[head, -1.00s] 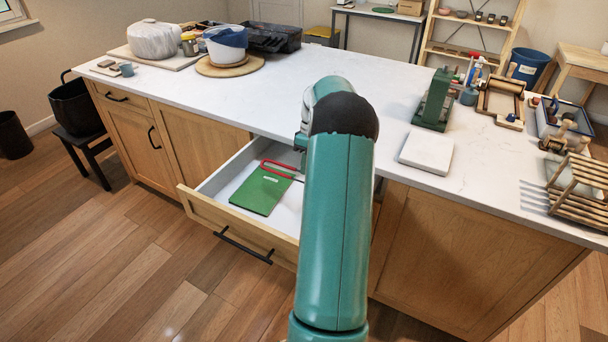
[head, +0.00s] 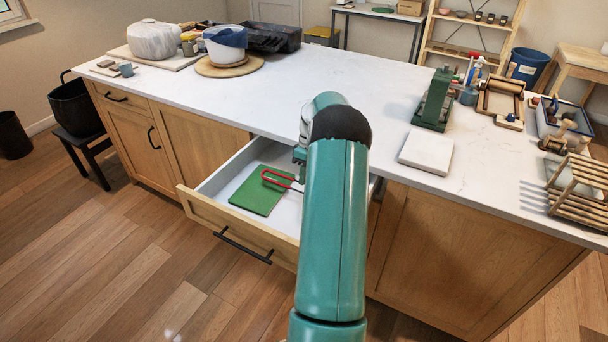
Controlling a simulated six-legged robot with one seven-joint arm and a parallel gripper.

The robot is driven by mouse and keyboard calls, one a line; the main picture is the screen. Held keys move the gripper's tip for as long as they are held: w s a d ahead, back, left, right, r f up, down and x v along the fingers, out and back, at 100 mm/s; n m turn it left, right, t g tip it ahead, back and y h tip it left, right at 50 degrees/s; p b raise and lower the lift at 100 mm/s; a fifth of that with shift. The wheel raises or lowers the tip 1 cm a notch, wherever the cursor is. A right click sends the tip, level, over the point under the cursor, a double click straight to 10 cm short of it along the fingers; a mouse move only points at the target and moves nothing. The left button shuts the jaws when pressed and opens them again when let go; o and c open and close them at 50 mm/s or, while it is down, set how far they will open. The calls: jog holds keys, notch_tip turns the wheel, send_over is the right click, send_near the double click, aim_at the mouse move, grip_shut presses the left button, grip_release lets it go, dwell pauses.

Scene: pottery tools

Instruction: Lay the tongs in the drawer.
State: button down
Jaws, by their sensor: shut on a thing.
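The red tongs (head: 268,181) are held out to the left of my gripper (head: 300,160), over the open drawer (head: 219,176). Their red loop overlaps the right part of a flat green board (head: 252,197) in the drawer. I cannot tell whether the tongs touch the board or hang just above it. My gripper is mostly hidden behind my arm, but it is shut on the tongs. The far ends of the tongs and the drawer's right part are hidden by my arm.
The drawer hangs under the white countertop (head: 250,112), whose front edge is close to my arm. A pale square slab (head: 426,151) and a green press-like tool (head: 434,100) stand to the right. Bare white drawer floor shows beside the board.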

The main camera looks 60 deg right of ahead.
jog(key=c, duration=1.6)
grip_release()
jog(key=shift+r, duration=0.45)
jog(key=v, duration=1.1)
jog(key=shift+r, duration=0.4)
jog(key=shift+w+d, duration=0.1)
